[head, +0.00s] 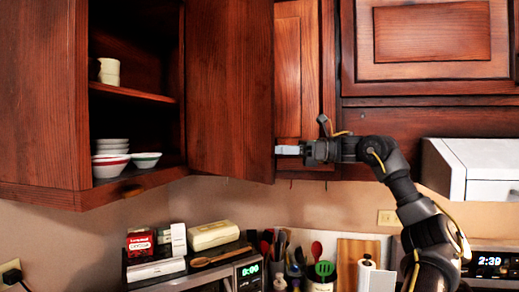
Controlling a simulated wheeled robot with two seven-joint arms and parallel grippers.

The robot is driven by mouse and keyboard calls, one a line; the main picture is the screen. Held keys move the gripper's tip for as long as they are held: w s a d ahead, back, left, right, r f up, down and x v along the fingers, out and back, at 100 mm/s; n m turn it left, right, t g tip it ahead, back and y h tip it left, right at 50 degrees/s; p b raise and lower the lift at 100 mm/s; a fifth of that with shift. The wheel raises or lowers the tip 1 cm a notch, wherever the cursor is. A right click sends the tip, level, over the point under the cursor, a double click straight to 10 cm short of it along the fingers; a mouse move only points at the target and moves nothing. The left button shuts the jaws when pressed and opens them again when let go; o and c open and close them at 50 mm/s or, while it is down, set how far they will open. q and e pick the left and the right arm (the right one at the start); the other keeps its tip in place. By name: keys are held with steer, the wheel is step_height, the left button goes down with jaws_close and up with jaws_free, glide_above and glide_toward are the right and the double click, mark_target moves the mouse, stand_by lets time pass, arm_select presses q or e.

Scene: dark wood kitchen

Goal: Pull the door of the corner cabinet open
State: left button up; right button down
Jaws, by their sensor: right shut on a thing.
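The corner cabinet (42,110) is on the left, with its dark wood door (230,85) standing open on the right side of the opening. My right gripper (284,150) comes in from the right and meets the door's free right edge near its lower part. It is shut on the door there; the exact contact and any handle are hard to make out. My left gripper is not in view.
Cups (109,71) and stacked bowls (112,146) stand on the cabinet's shelves. More wall cabinets (432,35) and a white-topped hood (482,160) are at right. Below are a toaster oven (248,274) carrying boxes, utensils and a cutting board (352,255).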

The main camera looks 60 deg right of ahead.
steer(key=shift+d+r, duration=0.15)
steer(key=shift+d, duration=0.2)
steer(key=c, duration=1.7)
jaws_free()
steer(key=shift+w+a, duration=0.1)
steer(key=shift+w, duration=0.15)
steer(key=shift+o, duration=1)
steer(key=shift+w+a, duration=0.1)
steer(key=shift+w, duration=0.3)
steer(key=b+v, duration=0.3)
steer(key=v, duration=0.8)
steer(key=shift+f+b, duration=0.2)
steer(key=shift+b, duration=0.1)
